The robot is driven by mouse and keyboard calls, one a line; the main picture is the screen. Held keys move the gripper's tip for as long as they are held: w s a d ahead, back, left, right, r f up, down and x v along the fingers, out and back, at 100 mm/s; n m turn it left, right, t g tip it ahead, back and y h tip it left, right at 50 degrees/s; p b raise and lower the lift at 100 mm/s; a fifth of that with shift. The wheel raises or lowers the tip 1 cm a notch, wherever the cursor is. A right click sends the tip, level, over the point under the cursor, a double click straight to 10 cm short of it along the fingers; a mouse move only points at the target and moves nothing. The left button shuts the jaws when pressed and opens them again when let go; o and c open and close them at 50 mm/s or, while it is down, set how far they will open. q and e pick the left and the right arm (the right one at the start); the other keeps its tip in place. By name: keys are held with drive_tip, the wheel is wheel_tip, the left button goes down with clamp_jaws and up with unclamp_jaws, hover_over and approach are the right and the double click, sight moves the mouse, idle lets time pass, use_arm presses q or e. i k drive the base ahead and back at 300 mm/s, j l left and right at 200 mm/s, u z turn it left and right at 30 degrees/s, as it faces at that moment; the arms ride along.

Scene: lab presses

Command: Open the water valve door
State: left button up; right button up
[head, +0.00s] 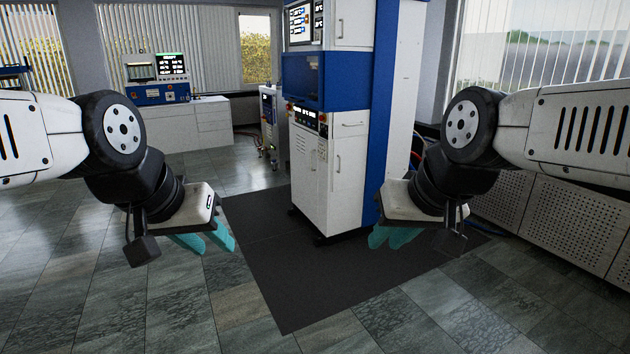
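A tall white and blue press cabinet (332,125) stands ahead in the middle of the head view. Its lower part has white doors (347,170) with handles on the right-hand face, and they look shut. I cannot tell which panel is the water valve door. My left gripper (214,250) has cyan fingers that stand apart and empty, in front and to the left of the cabinet. My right gripper (387,246) also has cyan fingers apart and empty, in front and to the right of the cabinet's lower part. Neither gripper appears to touch the cabinet.
The cabinet stands on a dark mat (290,290) on a tiled floor. A white bench (185,125) with a blue device (160,93) is at the back left. Perforated low cabinets (575,222) line the right wall. The floor in front is clear.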

sight(349, 155)
drive_tip(key=i+l+z, duration=0.15)
drive_tip(key=i, duration=1.1)
drive_tip(key=i+l+z, duration=0.1)
drive_tip(key=i, duration=1.2)
drive_tip(key=i+j, duration=0.1)
drive_tip(key=i, duration=0.75)
drive_tip(key=i+j+z, duration=0.15)
drive_tip(key=i, duration=0.75)
